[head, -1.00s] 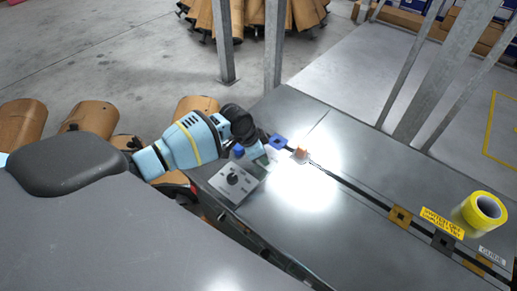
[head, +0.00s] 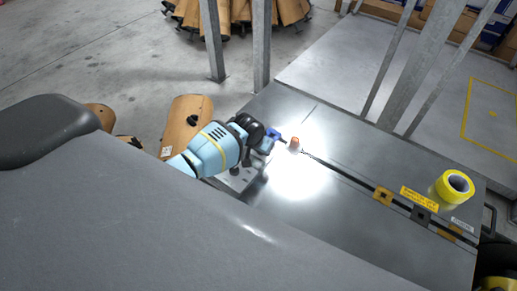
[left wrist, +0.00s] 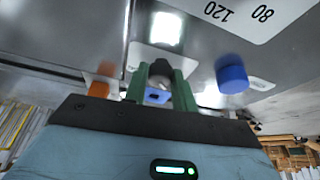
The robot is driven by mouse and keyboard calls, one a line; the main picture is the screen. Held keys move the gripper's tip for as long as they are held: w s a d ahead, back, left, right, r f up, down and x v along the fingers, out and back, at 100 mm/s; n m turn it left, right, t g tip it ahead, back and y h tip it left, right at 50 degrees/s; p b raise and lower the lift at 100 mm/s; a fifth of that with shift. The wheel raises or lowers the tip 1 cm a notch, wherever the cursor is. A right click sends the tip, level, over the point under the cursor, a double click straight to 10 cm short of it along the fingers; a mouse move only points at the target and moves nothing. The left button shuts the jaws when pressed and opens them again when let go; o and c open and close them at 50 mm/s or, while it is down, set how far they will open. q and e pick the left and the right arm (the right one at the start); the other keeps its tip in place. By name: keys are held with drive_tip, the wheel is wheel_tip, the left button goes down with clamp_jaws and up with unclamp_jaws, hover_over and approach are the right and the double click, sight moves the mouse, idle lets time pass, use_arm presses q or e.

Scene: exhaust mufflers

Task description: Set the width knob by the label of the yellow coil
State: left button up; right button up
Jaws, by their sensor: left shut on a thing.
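The yellow coil (head: 455,187) stands at the right of the grey bench in the head view. A yellow label with dark print (head: 419,199) and a small white label (head: 462,224) lie near it, too small to read. My left gripper (head: 263,146) is over the bench's left end. In the left wrist view its green fingers (left wrist: 161,84) are shut on a dark round knob-like piece (left wrist: 160,70). A pale plate marked 120 and 80 (left wrist: 250,14) and a blue knob (left wrist: 231,76) are beside it. The control panel (head: 238,180) is partly hidden by my arm. My right gripper is not in view.
Grey posts (head: 262,45) stand behind.

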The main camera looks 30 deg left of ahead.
use_arm(q)
drive_tip(key=shift+w+r, duration=0.1)
drive_tip(key=shift+r, duration=0.05)
idle(0.3)
drive_tip(key=o, duration=0.9)
drive_tip(key=shift+o, duration=0.4)
